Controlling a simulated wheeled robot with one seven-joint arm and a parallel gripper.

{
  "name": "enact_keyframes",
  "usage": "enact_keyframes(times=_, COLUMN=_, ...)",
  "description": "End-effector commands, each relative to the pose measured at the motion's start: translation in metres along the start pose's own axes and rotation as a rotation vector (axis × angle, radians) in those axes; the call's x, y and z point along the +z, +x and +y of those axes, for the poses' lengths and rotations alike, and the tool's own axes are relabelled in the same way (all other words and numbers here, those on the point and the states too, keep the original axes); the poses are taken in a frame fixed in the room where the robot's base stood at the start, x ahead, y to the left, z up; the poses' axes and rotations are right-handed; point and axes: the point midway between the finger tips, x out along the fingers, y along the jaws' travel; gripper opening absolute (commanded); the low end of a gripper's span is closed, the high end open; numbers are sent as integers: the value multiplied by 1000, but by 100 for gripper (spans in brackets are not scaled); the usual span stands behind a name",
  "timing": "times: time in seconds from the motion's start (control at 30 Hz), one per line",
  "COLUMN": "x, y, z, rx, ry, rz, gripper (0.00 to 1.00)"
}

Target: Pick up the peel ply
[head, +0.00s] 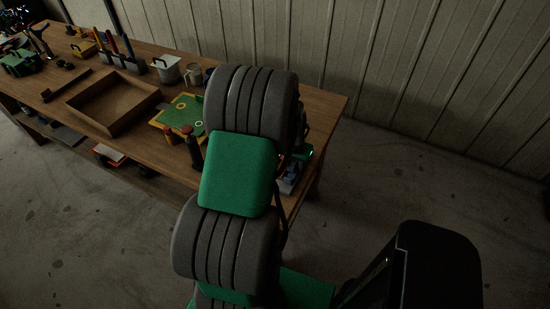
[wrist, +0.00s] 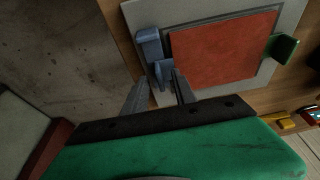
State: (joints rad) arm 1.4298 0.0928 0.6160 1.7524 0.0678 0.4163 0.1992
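A flat orange-red sheet (wrist: 225,48), which may be the peel ply, lies on a light grey plate (wrist: 200,10) in the wrist view. A blue-grey block-like piece (wrist: 149,43) is at the sheet's left edge, and a dark green piece (wrist: 283,47) is at its right edge. My gripper (wrist: 162,76) has its two fingers apart, by the plate's lower left. The lower end of the blue-grey piece shows between or behind the fingertips; I cannot tell whether they touch it. In the head view my arm hides most of this area.
The wooden workbench (head: 329,103) carries an open wooden tray (head: 112,104), a green board with a yellow edge (head: 180,115), a pale pot (head: 166,70) and upright tools. A ribbed wall (head: 400,60) stands behind. Bare concrete floor (head: 400,165) lies to the right.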

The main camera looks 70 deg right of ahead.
Motion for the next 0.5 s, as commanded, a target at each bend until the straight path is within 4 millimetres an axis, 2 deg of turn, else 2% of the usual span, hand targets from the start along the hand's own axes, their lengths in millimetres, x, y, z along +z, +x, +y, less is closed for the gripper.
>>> enact_keyframes(times=0.23, x=0, y=4, z=0, rx=0, ry=0, rz=1, gripper=32)
enact_keyframes(times=0.5, x=0, y=4, z=0, rx=0, ry=-1, rz=1, gripper=10)
